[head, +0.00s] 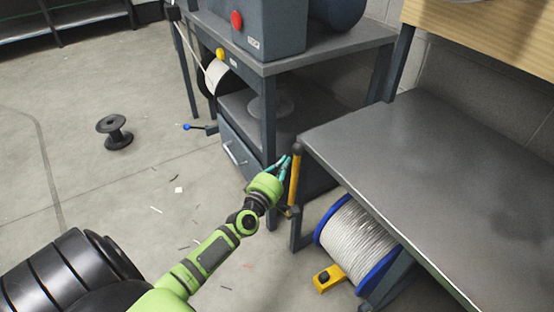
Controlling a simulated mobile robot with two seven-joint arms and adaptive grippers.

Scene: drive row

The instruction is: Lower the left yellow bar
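The left yellow bar (294,180) stands upright beside the front left corner of the grey bench, with a dark cap at its top end. Its lower end meets a small bracket near the bench leg. My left gripper (286,162), with teal fingers on a green wrist, is just left of the bar's upper part. Whether the fingers touch the bar cannot be told, and their gap is too small to judge. My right gripper is not in view.
The grey bench (430,165) fills the right. A blue-rimmed cable reel (352,240) and a yellow block (327,278) are below it. A machine stand with a drawer (240,155) is behind my gripper. A black spool (114,132) lies on open floor at left.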

